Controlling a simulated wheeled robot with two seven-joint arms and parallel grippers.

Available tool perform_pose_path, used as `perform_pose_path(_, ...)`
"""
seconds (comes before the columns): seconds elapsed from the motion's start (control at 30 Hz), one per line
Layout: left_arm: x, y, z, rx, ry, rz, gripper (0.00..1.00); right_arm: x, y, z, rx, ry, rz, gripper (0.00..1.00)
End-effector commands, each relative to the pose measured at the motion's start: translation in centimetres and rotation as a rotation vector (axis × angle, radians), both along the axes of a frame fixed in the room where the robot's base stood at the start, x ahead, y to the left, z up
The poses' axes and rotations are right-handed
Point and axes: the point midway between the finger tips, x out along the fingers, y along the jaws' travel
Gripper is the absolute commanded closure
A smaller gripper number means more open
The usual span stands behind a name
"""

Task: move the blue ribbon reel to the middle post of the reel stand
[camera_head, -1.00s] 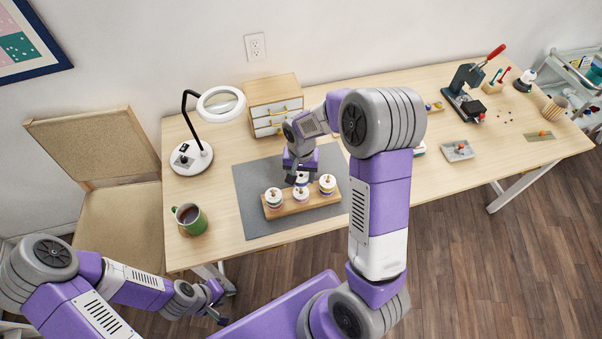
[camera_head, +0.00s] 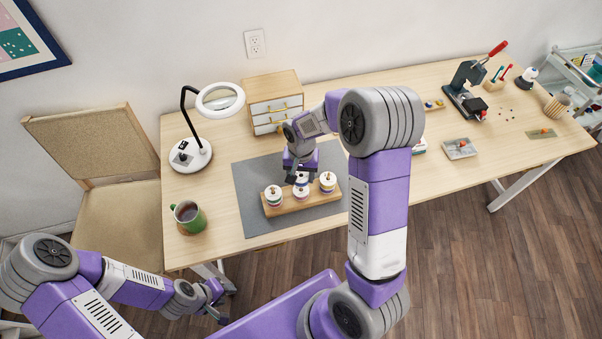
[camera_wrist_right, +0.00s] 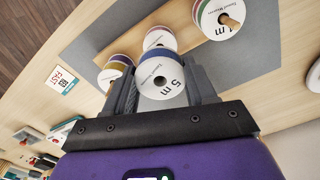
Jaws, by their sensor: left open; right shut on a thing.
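The wooden reel stand (camera_head: 287,208) lies on the grey mat, with banded reels on its left post (camera_head: 273,195), middle post (camera_head: 301,193) and right post (camera_head: 327,182). The right wrist view shows the stand's reels beyond the fingers. My left gripper (camera_head: 217,303) is open and empty, off the table's front edge.
A green mug (camera_head: 188,217) and a magnifier lamp (camera_head: 196,155) stand left of the mat (camera_head: 246,185). A small drawer unit (camera_head: 272,100) stands behind it. A press (camera_head: 466,92) and a tray (camera_head: 459,148) are at the right. The mat's front part is clear.

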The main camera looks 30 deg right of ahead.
Motion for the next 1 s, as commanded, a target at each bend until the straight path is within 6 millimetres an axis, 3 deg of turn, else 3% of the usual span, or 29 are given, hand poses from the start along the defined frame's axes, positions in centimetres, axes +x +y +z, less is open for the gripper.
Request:
perform_pose_path(0.97,0.0,0.0,-1.5,0.0,0.0,0.0,0.57,0.0,0.0,-1.9,0.0,0.0,0.0,0.73)
perform_pose_path(1.0,0.0,0.0,-1.5,0.0,0.0,0.0,0.57,0.0,0.0,-1.9,0.0,0.0,0.0,0.41)
